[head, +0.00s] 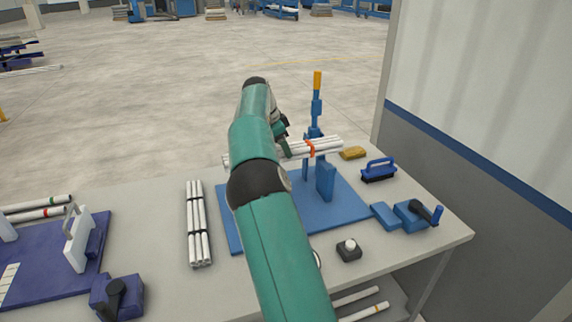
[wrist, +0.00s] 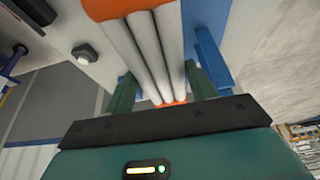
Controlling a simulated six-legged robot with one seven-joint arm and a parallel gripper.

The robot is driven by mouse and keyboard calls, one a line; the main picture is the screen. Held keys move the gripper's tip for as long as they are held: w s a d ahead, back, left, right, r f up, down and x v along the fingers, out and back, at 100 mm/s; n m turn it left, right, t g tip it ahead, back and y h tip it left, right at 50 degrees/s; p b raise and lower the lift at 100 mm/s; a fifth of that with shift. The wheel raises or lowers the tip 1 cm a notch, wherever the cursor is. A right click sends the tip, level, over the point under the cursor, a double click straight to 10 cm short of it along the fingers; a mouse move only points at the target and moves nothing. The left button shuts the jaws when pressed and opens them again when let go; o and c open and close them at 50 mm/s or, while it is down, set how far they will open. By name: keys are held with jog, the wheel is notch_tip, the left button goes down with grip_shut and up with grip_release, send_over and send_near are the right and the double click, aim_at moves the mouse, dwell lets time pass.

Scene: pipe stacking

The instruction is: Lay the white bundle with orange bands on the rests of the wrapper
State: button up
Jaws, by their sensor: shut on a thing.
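The white bundle with orange bands (head: 327,146) lies level across the blue wrapper (head: 345,208) in the head view. One orange band shows at its right part. My gripper (head: 283,138) is shut on the bundle, mostly hidden behind my green arm. In the wrist view the bundle (wrist: 152,48) runs between my two fingers (wrist: 158,90), with orange bands at the top and near my palm. A blue upright rest (head: 326,182) stands below the bundle's right part. I cannot tell whether they touch. My arm hides the wrapper's left part.
Another white bundle (head: 198,225) with dark bands lies left of the wrapper. A black button box (head: 348,250), a blue brush (head: 379,170), a yellow sponge (head: 353,153) and a blue crank device (head: 413,215) are on the right. A purple fixture (head: 50,265) stands at the left.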

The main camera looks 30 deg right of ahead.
aim_at(285, 160)
jog(key=shift+w+x, duration=0.2)
jog(key=shift+x, duration=1)
jog(key=shift+s+d+f, duration=0.1)
jog(key=shift+d+f, duration=0.05)
jog(key=shift+d, duration=0.15)
notch_tip(285, 160, down, 3)
jog(key=shift+a+f, duration=0.15)
jog(key=shift+a, duration=0.05)
jog(key=shift+a+f, duration=0.1)
jog(key=shift+a, duration=0.1)
jog(key=shift+d+f, duration=0.1)
jog(key=shift+f, duration=0.1)
jog(key=o, duration=1.2)
